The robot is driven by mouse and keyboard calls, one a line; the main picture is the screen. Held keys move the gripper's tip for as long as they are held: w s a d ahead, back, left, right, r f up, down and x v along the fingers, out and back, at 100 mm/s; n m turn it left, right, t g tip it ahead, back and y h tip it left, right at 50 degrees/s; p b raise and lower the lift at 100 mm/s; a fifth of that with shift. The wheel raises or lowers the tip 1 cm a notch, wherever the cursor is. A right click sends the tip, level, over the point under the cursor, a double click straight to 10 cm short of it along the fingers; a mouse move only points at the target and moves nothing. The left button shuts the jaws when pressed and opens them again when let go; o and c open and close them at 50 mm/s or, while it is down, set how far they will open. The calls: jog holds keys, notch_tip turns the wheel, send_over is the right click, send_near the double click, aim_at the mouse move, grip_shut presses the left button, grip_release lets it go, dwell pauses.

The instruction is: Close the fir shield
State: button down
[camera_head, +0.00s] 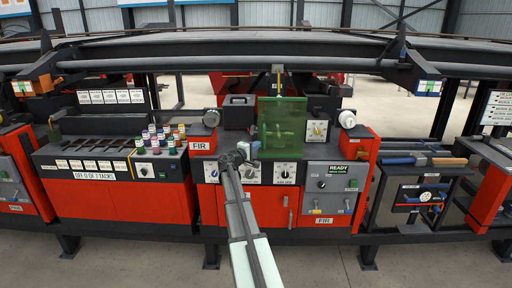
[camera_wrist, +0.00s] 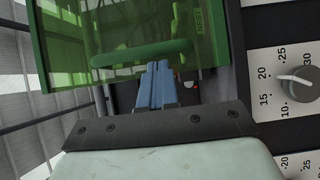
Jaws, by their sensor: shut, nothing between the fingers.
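The fir shield (camera_head: 283,118) is a see-through green panel. It hangs upright at the middle of the red station marked FIR. In the wrist view the green panel (camera_wrist: 75,38) fills the upper left, with a green bar handle (camera_wrist: 125,55) across its lower part. My gripper (camera_head: 257,148) is at the panel's lower left in the head view. In the wrist view my blue fingers (camera_wrist: 157,68) are together and empty, their tips at the handle's right half. I cannot tell whether they touch it. How far the shield is closed is not clear.
A dial panel (camera_wrist: 285,60) stands close on the right in the wrist view. Below the shield is a row of dials (camera_head: 285,173), with a grey READY panel (camera_head: 335,185) to the right. Paint bottles (camera_head: 160,138) stand on the left bench. A dark beam (camera_head: 230,62) runs overhead.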

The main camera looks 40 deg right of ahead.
jog(key=a, duration=1.2)
jog(key=shift+a, duration=0.3)
jog(key=shift+s, duration=0.1)
